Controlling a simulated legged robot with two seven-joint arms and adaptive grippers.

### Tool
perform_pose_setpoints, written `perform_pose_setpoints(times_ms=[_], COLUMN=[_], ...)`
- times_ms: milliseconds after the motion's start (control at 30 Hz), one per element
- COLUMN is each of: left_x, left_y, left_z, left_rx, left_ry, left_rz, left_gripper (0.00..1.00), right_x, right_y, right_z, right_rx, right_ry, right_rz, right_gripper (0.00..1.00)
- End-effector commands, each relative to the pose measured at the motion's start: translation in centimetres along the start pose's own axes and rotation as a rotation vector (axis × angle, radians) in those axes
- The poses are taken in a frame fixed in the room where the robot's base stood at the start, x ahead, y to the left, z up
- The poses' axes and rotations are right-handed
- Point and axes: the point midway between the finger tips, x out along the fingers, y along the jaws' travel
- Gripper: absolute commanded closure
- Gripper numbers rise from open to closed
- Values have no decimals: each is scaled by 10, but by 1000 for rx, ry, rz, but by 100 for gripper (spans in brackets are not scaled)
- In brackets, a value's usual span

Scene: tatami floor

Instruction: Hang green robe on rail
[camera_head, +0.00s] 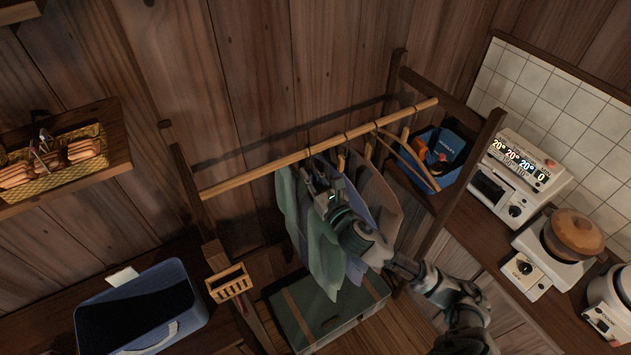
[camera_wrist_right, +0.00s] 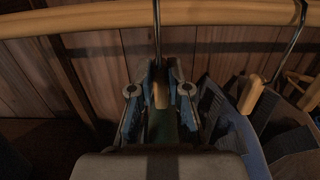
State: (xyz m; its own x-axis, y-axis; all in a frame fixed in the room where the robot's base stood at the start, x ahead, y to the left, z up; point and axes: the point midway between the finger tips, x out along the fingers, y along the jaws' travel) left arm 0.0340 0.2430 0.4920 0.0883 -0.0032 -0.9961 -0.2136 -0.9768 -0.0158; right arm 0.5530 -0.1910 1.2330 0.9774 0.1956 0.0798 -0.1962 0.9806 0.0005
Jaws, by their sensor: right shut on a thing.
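The green robe (camera_head: 322,250) hangs at the left of the other clothes, below the wooden rail (camera_head: 255,172). My right gripper (camera_head: 328,197) is shut on the neck of its wooden hanger (camera_wrist_right: 160,92), just below the rail. In the right wrist view, the hanger's metal hook (camera_wrist_right: 157,35) rises between the fingers and crosses in front of the rail (camera_wrist_right: 90,18). The hook's top is outside that view, so I cannot tell whether it rests over the rail. The robe's green cloth (camera_wrist_right: 162,128) shows below the fingers. My left gripper is not in view.
A blue robe (camera_head: 354,205) and a grey-brown robe (camera_head: 384,198) hang close on the right, with an empty hanger (camera_head: 412,160) beyond. A green trunk (camera_head: 330,310) stands below. The rail's left part is bare. Appliances (camera_head: 515,175) line the right counter.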

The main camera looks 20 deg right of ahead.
Motion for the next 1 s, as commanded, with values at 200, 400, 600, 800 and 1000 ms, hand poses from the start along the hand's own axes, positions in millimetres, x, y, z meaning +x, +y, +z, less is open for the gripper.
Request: perform_pose_setpoints(times_ms=[200,400,600,800,1000], left_x=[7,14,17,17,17], left_y=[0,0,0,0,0], left_z=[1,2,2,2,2], left_rx=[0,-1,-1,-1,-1], left_ry=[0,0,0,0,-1], left_rz=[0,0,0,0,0], left_gripper=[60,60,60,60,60], right_x=[11,10,10,9,9], right_y=[0,0,0,0,0], right_z=[-6,-17,-22,-23,-23], right_rx=[-1,0,-1,-1,-1], right_ry=[-2,-3,-4,-4,-4], right_rz=[0,-1,0,0,0], right_gripper=[100,100,100,100,69])
